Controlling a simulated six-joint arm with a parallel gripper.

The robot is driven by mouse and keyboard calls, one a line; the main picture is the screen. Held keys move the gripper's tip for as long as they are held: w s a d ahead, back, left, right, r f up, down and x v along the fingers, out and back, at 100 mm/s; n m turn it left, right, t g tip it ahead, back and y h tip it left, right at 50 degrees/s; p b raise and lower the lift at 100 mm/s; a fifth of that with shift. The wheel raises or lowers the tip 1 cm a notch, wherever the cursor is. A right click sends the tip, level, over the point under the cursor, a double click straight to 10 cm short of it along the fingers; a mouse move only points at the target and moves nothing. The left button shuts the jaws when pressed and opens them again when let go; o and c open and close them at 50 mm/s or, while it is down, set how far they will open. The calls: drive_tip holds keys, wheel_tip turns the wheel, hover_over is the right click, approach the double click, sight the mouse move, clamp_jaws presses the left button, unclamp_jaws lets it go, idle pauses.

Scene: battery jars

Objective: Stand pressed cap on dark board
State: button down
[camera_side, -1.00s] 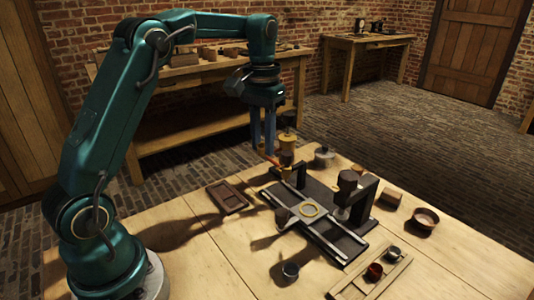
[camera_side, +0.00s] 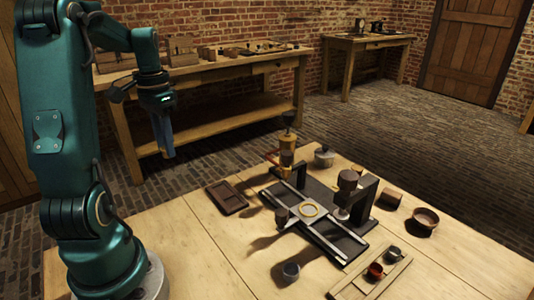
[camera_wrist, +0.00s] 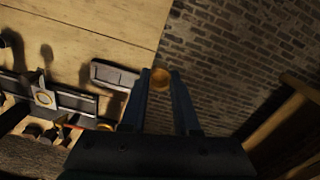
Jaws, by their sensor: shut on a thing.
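My gripper (camera_side: 167,150) hangs high at the left in the side view, off the table's back edge. In the wrist view my gripper (camera_wrist: 161,76) is shut on a small round brownish-gold cap (camera_wrist: 160,80) held at the fingertips. I cannot make out the cap in the side view. A dark brown board (camera_side: 228,196) with recessed panels lies flat on the table, below and right of my gripper. In the wrist view the board (camera_wrist: 113,75) is left of the fingers, and its panels look empty.
A dark fixture with pale rails and a yellow ring (camera_side: 309,210) stands mid-table. Behind it are a brass device (camera_side: 287,140) and a lidded pot (camera_side: 324,157). The table's left part is clear.

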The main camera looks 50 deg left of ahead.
drive_tip(key=shift+s+a, duration=0.15)
drive_tip(key=shift+a, duration=0.05)
hover_over(220, 190)
wheel_tip(220, 190, down, 7)
drive_tip(key=shift+s+r, duration=0.1)
drive_tip(key=shift+d, duration=0.15)
drive_tip(key=shift+f, duration=2.05)
drive_tip(key=shift+f, duration=0.1)
drive_tip(key=c, duration=0.7)
unclamp_jaws()
drive_tip(key=shift+o, duration=0.2)
